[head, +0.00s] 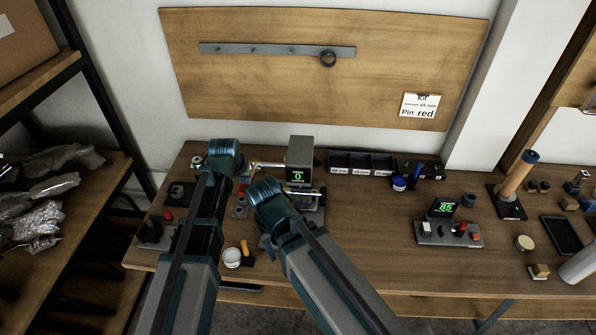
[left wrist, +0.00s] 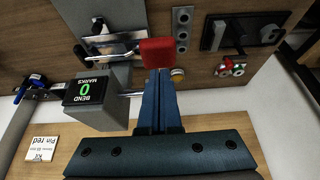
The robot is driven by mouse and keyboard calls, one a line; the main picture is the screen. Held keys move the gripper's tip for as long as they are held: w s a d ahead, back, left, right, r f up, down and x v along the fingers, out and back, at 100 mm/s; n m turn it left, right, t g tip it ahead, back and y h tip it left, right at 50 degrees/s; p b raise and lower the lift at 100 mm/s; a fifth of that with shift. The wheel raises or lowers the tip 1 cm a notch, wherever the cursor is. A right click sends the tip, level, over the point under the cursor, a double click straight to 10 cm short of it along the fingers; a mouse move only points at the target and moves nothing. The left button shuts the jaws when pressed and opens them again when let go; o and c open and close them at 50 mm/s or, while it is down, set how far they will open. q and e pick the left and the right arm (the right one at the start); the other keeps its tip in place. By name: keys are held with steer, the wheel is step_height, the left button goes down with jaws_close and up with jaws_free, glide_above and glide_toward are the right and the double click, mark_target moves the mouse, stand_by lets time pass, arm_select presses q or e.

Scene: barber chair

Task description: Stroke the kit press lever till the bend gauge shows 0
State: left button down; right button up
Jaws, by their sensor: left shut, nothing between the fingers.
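The kit press is a grey block (head: 301,152) at the back of the bench. Its bend gauge (left wrist: 85,89) reads a green 0 above the words "BEND MARKS"; the 0 also shows in the head view (head: 297,175). A red pad (left wrist: 158,52), apparently the lever's end, shows in the left wrist view. My left gripper (left wrist: 160,76) is shut and empty, its tips right at the red pad; whether they touch I cannot tell. A metal rod (left wrist: 131,93) runs from the press towards the fingers. My right arm reaches in front of the press, its fingers hidden.
Dark bins (head: 361,163) stand right of the press. A console with a green display (head: 445,207) sits further right. A white cup (head: 231,257) stands near the front edge. A "Pin red" card (head: 419,105) hangs on the board.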

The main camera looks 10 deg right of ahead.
arm_select(q)
steer(key=r+p, duration=0.2)
steer(key=w+r+p, duration=0.1)
steer(key=r+p, duration=0.2)
steer(key=r, duration=0.1)
steer(key=shift+w+d+p, duration=0.25)
steer(key=shift+w+p, duration=0.1)
steer(key=shift+p, duration=0.05)
steer(key=shift+f, duration=0.15)
stand_by(0.6)
steer(key=shift+s+f, duration=0.15)
steer(key=s+a+f+g+y+b, duration=0.1)
steer(key=s+f+b, duration=0.5)
steer(key=s, duration=0.7)
steer(key=s+a+f+g+y+b, duration=0.1)
steer(key=s+a+f+g+b, duration=0.3)
steer(key=s+f, duration=0.4)
steer(key=s+a+b, duration=0.1)
steer(key=s+b, duration=0.1)
steer(key=s, duration=0.3)
steer(key=shift+s+y, duration=0.15)
steer(key=shift+y, duration=0.25)
